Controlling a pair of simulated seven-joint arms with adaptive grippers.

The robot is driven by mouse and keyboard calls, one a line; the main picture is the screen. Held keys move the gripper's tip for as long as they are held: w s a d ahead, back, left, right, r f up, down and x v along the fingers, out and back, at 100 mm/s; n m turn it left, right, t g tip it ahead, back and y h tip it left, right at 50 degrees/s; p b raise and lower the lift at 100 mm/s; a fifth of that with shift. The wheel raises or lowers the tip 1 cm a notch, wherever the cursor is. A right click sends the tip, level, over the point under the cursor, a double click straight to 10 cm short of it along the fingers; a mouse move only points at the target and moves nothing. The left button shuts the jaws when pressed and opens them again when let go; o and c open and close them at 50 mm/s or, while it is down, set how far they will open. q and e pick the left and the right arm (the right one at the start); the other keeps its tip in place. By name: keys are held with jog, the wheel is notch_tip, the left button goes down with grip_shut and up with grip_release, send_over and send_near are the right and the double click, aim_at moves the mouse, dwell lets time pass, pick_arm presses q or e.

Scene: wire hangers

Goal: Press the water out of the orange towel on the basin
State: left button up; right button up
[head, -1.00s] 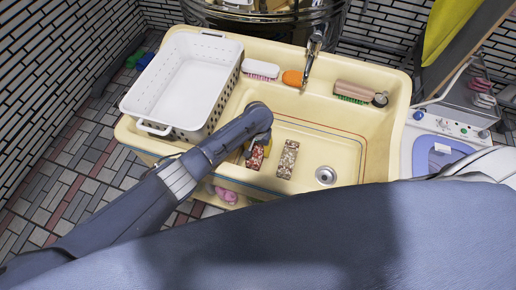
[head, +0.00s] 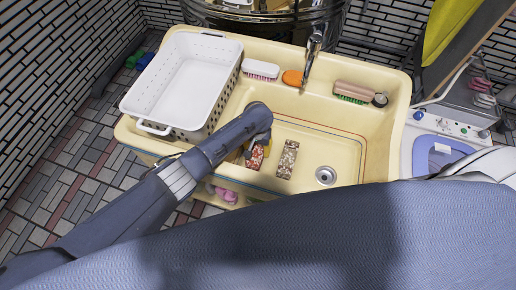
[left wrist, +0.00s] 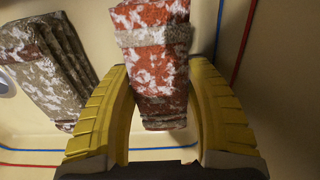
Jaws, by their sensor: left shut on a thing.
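The orange-and-white patterned towel (head: 256,158) is folded into a narrow strip in the left part of the cream basin (head: 341,137). In the left wrist view the towel (left wrist: 152,85) lies between the yellow fingers of my left gripper (left wrist: 157,75), which is shut on it. A paler band crosses the towel. In the head view my left arm partly hides the gripper (head: 262,147). A brown-and-white towel (head: 287,159) lies apart, to the right; it also shows in the left wrist view (left wrist: 45,75). My right gripper is not in view.
A white perforated basket (head: 185,82) sits on the basin's left side. Brushes (head: 260,69), an orange sponge (head: 292,78) and a faucet (head: 312,55) are along the back. The drain (head: 325,175) is at right. A washer (head: 440,145) stands right of the basin.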

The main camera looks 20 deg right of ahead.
pick_arm(q)
jog(key=shift+s+a, duration=0.15)
dwell(0.4)
jog(key=shift+r, duration=0.35)
jog(key=shift+f, duration=0.3)
jog(key=shift+f, duration=0.2)
dwell(1.9)
jog(key=shift+r, duration=0.4)
jog(key=shift+r, duration=0.15)
jog(key=shift+r, duration=1.9)
